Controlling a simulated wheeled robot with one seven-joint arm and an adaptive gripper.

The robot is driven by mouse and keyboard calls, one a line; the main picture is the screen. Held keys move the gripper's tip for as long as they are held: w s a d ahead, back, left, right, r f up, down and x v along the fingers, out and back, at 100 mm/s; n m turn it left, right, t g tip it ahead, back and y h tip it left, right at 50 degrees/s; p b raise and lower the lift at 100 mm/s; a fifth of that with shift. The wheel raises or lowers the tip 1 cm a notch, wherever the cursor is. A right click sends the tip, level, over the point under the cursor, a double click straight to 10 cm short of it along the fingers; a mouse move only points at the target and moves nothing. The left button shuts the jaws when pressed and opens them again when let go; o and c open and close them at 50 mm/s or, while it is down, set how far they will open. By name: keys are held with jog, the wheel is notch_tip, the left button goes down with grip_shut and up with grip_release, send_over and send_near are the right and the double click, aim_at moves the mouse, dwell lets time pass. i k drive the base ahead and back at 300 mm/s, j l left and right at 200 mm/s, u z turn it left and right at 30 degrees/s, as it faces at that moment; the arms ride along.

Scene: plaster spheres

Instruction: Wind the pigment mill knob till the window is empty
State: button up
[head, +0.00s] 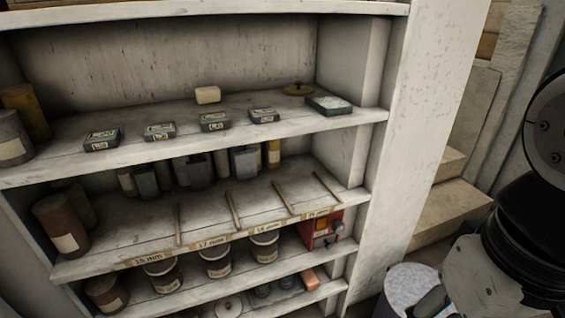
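The pigment mill appears to be a small red box (318,231) at the right end of the shelf below the one with the wooden strips. A dark knob (338,229) sticks out on its right side. A small orange-yellow patch shows on its front; I cannot tell whether this is the window or what it holds. My gripper (440,301) appears only in part at the bottom right, below my black wrist, well to the right of the mill and apart from it. Its fingertips are not clear, so its opening cannot be judged.
The right shelf upright (395,170) stands between my arm and the mill. Labelled tubs (218,262) stand left of the mill. Flat dark boxes (215,122) lie on the upper shelf. A speckled round-topped drum (408,285) stands near my gripper.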

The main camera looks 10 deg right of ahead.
aim_at(338, 227)
jog(key=z, duration=0.1)
jog(key=i+l+u, duration=0.1)
jog(key=i+l, duration=0.2)
jog(key=k+j, duration=0.3)
jog(key=z, duration=0.1)
jog(key=i+l+u, duration=0.1)
jog(key=i+l, duration=0.2)
jog(key=j+u, duration=0.15)
jog(key=j, duration=0.65)
jog(key=j+u, duration=0.2)
jog(key=j, duration=0.6)
jog(key=i, duration=0.05)
